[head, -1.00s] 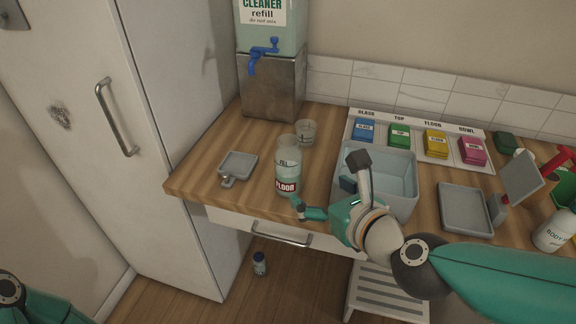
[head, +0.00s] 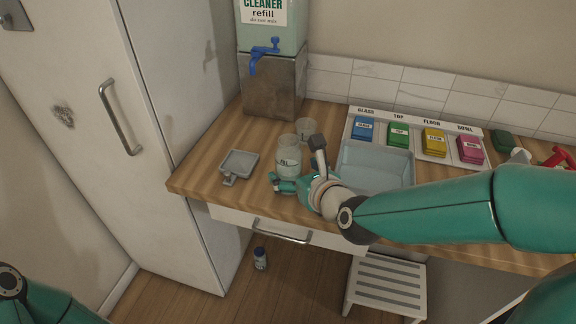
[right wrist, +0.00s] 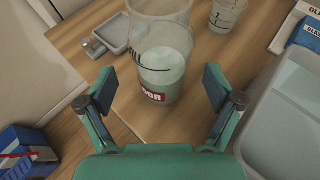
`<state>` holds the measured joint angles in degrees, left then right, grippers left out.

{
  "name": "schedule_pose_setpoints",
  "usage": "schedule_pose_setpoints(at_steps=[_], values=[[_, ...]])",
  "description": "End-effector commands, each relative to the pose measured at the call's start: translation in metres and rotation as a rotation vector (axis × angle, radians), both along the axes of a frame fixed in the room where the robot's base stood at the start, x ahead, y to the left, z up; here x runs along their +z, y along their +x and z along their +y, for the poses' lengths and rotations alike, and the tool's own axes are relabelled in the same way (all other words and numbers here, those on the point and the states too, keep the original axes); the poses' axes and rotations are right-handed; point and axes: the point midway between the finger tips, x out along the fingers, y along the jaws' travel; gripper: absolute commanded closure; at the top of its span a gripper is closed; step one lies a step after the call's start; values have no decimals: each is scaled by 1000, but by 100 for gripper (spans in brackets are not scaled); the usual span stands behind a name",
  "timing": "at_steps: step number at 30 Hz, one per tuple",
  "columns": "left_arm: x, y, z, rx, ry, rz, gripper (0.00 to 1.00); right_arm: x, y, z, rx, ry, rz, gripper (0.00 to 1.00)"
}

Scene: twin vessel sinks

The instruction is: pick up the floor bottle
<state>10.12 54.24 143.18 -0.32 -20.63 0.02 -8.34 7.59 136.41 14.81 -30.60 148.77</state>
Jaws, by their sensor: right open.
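The floor bottle (head: 288,158) is a clear, open-topped bottle standing upright near the counter's front edge, partly filled with pale green liquid. In the right wrist view the bottle (right wrist: 163,70) shows part of its red label at the bottom. My right gripper (head: 283,183) is low at the bottle's front and covers its label in the head view. In the wrist view the right gripper (right wrist: 160,88) is open, one finger on each side of the bottle, with gaps showing. My left gripper is out of view.
A clear measuring cup (head: 307,130) stands close behind the bottle. A small grey tray (head: 238,164) lies to its left and a grey basin (head: 376,165) to its right. A dispenser (head: 272,85) stands at the back. A small bottle (head: 260,258) is on the ground.

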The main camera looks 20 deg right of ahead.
Motion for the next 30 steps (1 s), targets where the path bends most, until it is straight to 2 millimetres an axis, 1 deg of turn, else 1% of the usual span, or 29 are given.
schedule_pose_setpoints(at_steps=[1, 3, 7, 11, 17, 18, 23, 30], values=[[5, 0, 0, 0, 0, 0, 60, 0, 7, 0, 0, -1, 3, 9], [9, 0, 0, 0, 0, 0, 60, -3, 17, 0, 0, -1, 4, 9], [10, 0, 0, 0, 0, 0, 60, -9, 31, 2, 0, 0, 3, 9], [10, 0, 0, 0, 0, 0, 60, -12, 36, 3, 0, 0, 1, 9], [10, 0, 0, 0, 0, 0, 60, -12, 36, 3, 0, 0, 0, 9], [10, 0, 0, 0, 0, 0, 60, -12, 36, 3, 0, 0, 1, 15], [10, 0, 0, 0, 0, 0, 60, -12, 36, 3, 0, 0, 1, 42], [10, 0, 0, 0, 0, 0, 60, -12, 36, 3, 0, 0, 1, 82]])
